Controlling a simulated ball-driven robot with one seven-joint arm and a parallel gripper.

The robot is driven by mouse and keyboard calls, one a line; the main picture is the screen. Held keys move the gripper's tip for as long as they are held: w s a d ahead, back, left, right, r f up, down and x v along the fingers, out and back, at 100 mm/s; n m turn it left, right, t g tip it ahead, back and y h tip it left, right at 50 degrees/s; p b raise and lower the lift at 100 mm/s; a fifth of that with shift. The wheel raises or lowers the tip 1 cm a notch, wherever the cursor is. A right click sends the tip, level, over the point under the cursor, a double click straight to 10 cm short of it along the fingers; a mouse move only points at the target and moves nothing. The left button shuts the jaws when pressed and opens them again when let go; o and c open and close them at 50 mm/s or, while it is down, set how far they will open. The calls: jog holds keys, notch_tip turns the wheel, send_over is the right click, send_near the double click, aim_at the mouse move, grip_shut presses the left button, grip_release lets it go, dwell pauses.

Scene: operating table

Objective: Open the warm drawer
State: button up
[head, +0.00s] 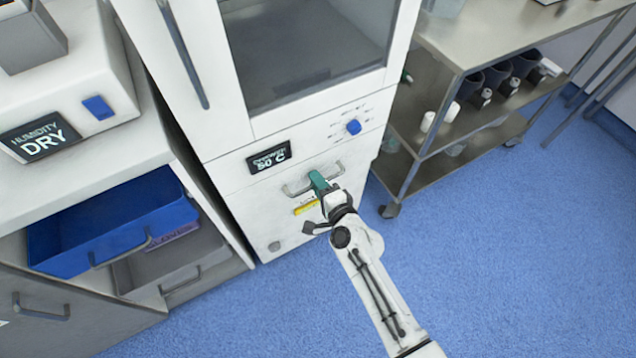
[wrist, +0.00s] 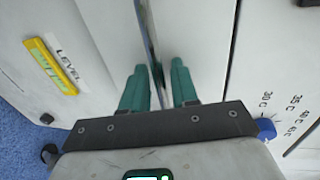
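The warm drawer (head: 240,217) is the white lower front of the cabinet, under a display that reads about 50 C. It sits flush with the cabinet and looks closed. Its grey bar handle (head: 291,191) runs across the drawer front, with its middle hidden by my gripper in the head view. My gripper (head: 320,181) is at the handle. In the wrist view, the green fingers of my gripper (wrist: 157,75) stand apart, one on each side of the handle bar (wrist: 145,25). A gap shows between the bar and the right finger; I cannot tell whether the left finger touches.
A blue knob (head: 353,127) is on the cabinet's panel above right. A yellow level (head: 306,207) is on the drawer front. A blue bin drawer (head: 110,225) sticks out at the left. A steel cart (head: 403,172) stands at the right. The blue floor in front is clear.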

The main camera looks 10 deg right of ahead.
jog(key=shift+c, duration=0.3)
grip_shut()
jog(key=shift+s+d+f, duration=0.1)
jog(key=shift+s, duration=0.05)
